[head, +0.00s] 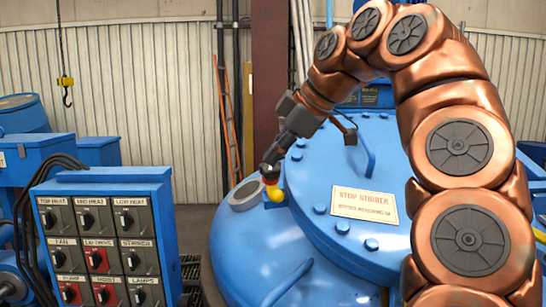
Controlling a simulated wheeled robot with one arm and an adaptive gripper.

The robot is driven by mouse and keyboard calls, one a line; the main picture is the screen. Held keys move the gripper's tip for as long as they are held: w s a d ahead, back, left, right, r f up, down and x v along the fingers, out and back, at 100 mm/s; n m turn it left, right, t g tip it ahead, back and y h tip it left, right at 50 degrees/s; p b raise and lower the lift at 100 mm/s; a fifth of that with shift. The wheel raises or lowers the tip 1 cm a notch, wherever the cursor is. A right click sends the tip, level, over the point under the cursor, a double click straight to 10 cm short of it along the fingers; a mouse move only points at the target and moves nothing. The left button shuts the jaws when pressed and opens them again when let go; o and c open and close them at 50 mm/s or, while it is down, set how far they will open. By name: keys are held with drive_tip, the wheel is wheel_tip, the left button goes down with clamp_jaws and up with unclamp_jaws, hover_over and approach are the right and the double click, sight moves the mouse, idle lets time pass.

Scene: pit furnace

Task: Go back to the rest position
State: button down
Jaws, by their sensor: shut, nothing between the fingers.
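My gripper (270,168) is at the end of my copper-coloured arm, which arches over from the right and reaches down to the left. It is shut, with nothing seen between its fingers. Its tip is over the left edge of the blue furnace lid (322,232). A small yellow rounded piece (275,194) with a red-orange top shows right at the fingertips. I cannot tell whether they touch it.
A blue control box (105,240) with several labelled knobs stands at the left. A "stop stirrer" plate (365,206) is on the lid. A yellow hoist hook (66,85) hangs at the upper left. An orange ladder (226,120) leans by a brown column (270,75).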

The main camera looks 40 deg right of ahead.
idle(0.6)
drive_tip(key=s+a+f+m+g+h, duration=0.1)
drive_tip(key=s+a+f+m+g, duration=0.15)
drive_tip(key=a+f, duration=0.6)
drive_tip(key=s+a+f+m+g, duration=0.1)
drive_tip(key=s+a+f+g, duration=0.15)
drive_tip(key=a+f, duration=0.55)
drive_tip(key=s+f+m+g, duration=0.2)
drive_tip(key=s+f+m, duration=0.1)
drive_tip(key=s+f, duration=0.6)
drive_tip(key=s+f+m+g+h, duration=0.1)
drive_tip(key=s+f+m, duration=0.3)
drive_tip(key=s+f, duration=0.6)
wheel_tip(320, 180, down, 4)
drive_tip(key=shift+f+g, duration=0.2)
drive_tip(key=shift+g, duration=0.5)
drive_tip(key=shift+d+m, duration=0.1)
drive_tip(key=shift+m, duration=0.15)
